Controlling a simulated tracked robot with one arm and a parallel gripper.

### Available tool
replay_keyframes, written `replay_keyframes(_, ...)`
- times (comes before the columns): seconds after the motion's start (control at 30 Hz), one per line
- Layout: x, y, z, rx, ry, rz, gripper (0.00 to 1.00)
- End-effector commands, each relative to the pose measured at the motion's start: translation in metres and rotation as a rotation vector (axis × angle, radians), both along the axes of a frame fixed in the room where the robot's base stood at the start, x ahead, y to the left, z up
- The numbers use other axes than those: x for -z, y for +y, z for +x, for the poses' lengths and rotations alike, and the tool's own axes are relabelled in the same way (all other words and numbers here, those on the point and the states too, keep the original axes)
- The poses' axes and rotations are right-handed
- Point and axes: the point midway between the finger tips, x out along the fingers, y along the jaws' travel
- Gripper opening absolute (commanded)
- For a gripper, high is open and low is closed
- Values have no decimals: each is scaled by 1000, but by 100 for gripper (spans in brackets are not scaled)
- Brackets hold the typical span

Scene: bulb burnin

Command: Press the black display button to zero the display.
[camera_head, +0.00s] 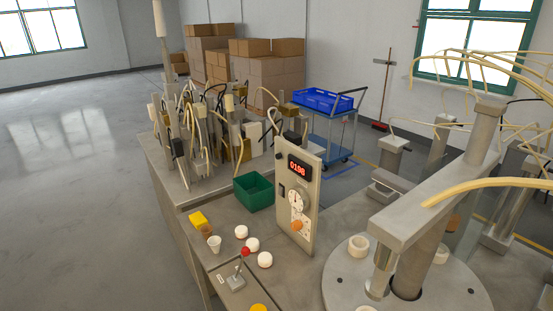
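A beige upright panel (298,205) stands on the grey workbench near the middle of the view. Its red-lit display (299,168) appears to read 0198. A small black part (282,190), which looks like the black button, sits at the panel's left edge below the display. It is too small to tell whether it is pressed in. A round white dial (296,199) and an orange knob (297,225) are lower on the panel. My gripper is not in view, and nothing visible touches the panel.
A green bin (254,191) stands left of the panel. A metal machine with a round plate (345,285) fills the right. Tall fixtures with cables (195,130) stand behind-left.

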Motion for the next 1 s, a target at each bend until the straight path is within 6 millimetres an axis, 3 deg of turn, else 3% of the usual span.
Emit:
replay_keyframes(0.03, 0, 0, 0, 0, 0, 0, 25)
replay_keyframes(0.13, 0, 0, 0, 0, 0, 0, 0)
replay_keyframes(1.0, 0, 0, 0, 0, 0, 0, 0)
